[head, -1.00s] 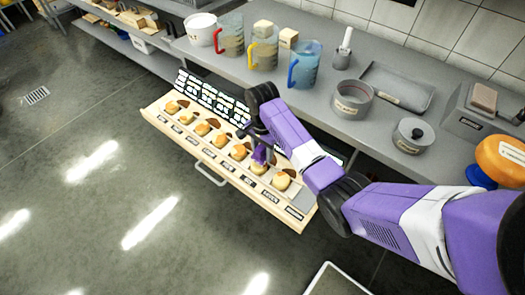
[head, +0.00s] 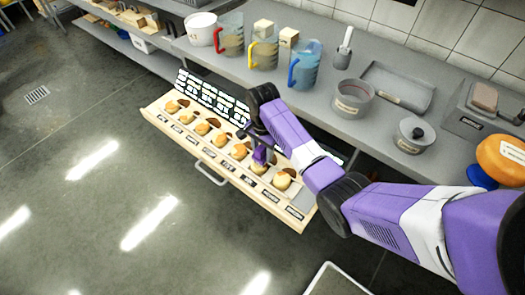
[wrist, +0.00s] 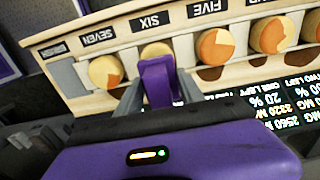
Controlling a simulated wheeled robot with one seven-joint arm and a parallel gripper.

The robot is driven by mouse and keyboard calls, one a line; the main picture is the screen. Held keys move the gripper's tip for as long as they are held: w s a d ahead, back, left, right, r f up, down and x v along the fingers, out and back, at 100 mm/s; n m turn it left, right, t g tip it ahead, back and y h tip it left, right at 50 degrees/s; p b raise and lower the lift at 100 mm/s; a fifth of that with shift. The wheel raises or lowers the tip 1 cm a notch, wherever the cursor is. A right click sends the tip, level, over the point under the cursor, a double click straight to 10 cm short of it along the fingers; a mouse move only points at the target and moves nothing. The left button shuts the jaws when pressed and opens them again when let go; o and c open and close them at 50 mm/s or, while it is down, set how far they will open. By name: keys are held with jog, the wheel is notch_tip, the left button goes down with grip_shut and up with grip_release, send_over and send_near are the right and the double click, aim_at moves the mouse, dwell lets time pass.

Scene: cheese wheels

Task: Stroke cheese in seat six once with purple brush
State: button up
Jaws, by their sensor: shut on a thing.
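My gripper (wrist: 158,92) is shut on the purple brush (wrist: 158,76), whose upright purple block stands between the fingers. In the head view the brush (head: 261,155) is over the far side of the cheese in seat six (head: 258,168). In the wrist view this cheese (wrist: 152,49) shows as a pale yellow top edge behind the brush, under the label SIX. The brush hides most of it. I cannot tell whether bristles and cheese touch.
The wooden drawer (head: 245,188) holds a row of several cheeses. The seat-seven cheese (wrist: 105,71) and seat-five cheese (wrist: 215,45) flank the brush closely. A lit display board (head: 212,92) stands behind the row. The counter (head: 330,105) with jugs is beyond.

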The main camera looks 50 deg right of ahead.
aim_at(258, 159)
jog(key=shift+a, duration=0.15)
dwell(0.3)
jog(key=shift+a+f+p, duration=0.15)
jog(key=shift+a+p, duration=0.15)
jog(key=shift+p, duration=0.15)
jog(key=shift+a, duration=0.1)
jog(key=shift+s+a+p, duration=0.15)
jog(key=shift+a+p, duration=0.7)
jog(key=shift+p, duration=0.05)
jog(key=shift+a, duration=0.1)
jog(key=shift+a+p, duration=0.3)
jog(key=shift+p, duration=0.05)
jog(key=shift+a, duration=0.1)
jog(key=shift+a+p, duration=0.2)
jog(key=shift+p, duration=0.1)
